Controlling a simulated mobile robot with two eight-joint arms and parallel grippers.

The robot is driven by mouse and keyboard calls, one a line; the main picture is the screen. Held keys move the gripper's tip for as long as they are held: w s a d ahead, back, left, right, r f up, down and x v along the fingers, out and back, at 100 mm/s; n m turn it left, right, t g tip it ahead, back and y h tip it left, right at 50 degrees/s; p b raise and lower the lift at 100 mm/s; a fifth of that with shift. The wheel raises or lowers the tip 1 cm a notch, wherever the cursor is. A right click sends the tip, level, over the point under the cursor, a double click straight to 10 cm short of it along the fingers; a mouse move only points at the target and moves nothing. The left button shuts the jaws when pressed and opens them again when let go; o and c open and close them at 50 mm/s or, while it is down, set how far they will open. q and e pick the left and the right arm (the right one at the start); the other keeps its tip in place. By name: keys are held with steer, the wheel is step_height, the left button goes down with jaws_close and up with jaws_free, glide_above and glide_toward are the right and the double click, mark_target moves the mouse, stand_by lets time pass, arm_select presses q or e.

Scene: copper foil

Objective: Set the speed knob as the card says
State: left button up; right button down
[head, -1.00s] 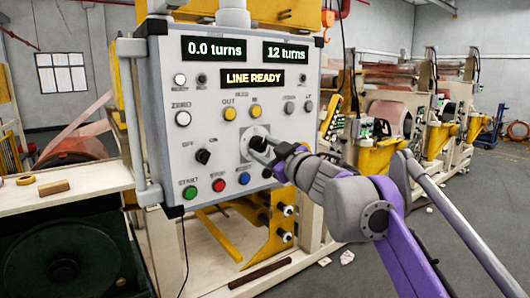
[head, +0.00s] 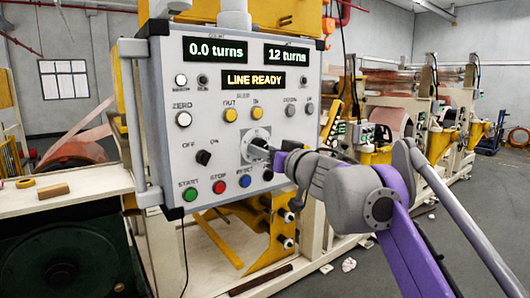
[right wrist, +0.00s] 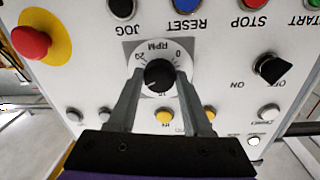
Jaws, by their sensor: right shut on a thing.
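The control panel (head: 225,115) faces me, with lit displays reading "0.0 turns", "12 turns" and "LINE READY". The speed knob (right wrist: 160,75) is black and sits on a round white dial (right wrist: 178,50) marked RPM, which appears upside down in the right wrist view. My right gripper (right wrist: 158,82) is shut on the knob, one finger on each side. In the head view the right gripper (head: 272,155) reaches the dial plate and hides much of the knob. I see no card that I can read. My left gripper is not in view.
Below the dial are green START (head: 191,194), red STOP (head: 218,187) and blue RESET (head: 245,181) buttons. An OFF/ON switch (head: 203,157) is to the left. A red mushroom button on yellow (right wrist: 35,40) shows in the wrist view. Machines with copper rolls (head: 395,118) stand behind.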

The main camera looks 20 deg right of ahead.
stand_by(0.4)
steer(key=shift+c, duration=1.6)
jaws_free()
steer(key=b+v, duration=0.1)
steer(key=v, duration=0.9)
steer(key=shift+s+b, duration=0.3)
steer(key=shift+s, duration=0.1)
